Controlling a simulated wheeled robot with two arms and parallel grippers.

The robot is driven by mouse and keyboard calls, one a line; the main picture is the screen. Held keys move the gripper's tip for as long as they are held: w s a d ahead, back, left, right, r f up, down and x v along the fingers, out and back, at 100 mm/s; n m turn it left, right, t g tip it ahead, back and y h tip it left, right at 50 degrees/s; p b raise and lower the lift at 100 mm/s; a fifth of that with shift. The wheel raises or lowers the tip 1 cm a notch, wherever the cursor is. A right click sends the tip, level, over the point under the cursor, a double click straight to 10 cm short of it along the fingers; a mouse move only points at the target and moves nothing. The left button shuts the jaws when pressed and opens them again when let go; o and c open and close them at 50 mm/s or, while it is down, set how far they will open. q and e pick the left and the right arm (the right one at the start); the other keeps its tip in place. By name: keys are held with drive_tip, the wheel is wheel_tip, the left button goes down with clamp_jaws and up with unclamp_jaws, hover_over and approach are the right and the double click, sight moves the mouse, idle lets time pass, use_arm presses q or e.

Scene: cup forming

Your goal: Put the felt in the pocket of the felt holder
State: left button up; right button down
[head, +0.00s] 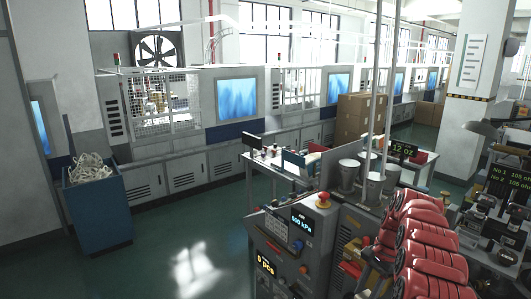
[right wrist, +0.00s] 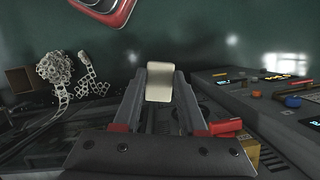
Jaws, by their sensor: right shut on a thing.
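My right gripper (right wrist: 160,92) is in the middle of the right wrist view. It is shut on a pale cream piece, the felt (right wrist: 160,76), which stands up between the fingertips. My left gripper is not in view. I cannot make out the right gripper in the head view.
The panel also shows in the right wrist view (right wrist: 262,88). A blue bin (head: 97,212) of pale scrap stands left. The floor between is clear.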

drive_tip(key=s+a+f+n+g+h, duration=0.2)
drive_tip(key=s+a+f+n+h, duration=0.15)
drive_tip(key=a+f+n, duration=0.8)
wheel_tip(320, 180, down, 12)
drive_tip(key=d+n+b, duration=0.1)
drive_tip(key=b, duration=1.3)
drive_tip(key=shift+s+d+f+n+b, duration=0.15)
drive_tip(key=shift+s+d+n+b, duration=0.05)
drive_tip(key=shift+d+n+b, duration=0.2)
drive_tip(key=shift+a, duration=0.1)
